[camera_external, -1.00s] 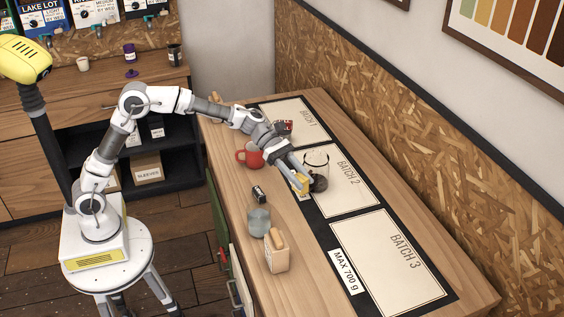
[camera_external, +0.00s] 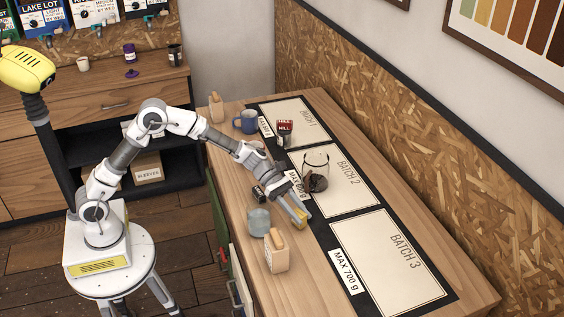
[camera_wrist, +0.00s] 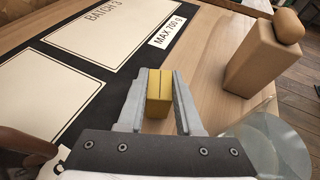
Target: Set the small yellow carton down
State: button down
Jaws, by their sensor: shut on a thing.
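The small yellow carton (camera_wrist: 158,93) is between the two fingers of my gripper (camera_wrist: 160,95) in the wrist view, with its top and near side showing. In the external view the carton (camera_external: 301,216) is at the end of my gripper (camera_external: 297,212), low over the counter by the black mat's near edge, between Batch 2 and Batch 3. The gripper is shut on it. I cannot tell whether its underside touches the surface.
A glass jar (camera_external: 258,221) and a tan block-like container (camera_external: 277,252) stand close by on the near side. The Batch 3 panel (camera_external: 385,262) is bare. A blue mug (camera_external: 247,122) stands farther back.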

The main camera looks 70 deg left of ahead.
jog(key=shift+f, duration=0.3)
jog(key=shift+f, duration=0.15)
jog(key=c, duration=0.6)
grip_release()
jog(key=shift+a+r, duration=0.25)
jog(key=shift+r, duration=0.15)
jog(key=p+v, duration=0.2)
jog(key=v, duration=0.9)
jog(key=shift+s+a, duration=0.15)
jog(key=shift+s, duration=0.1)
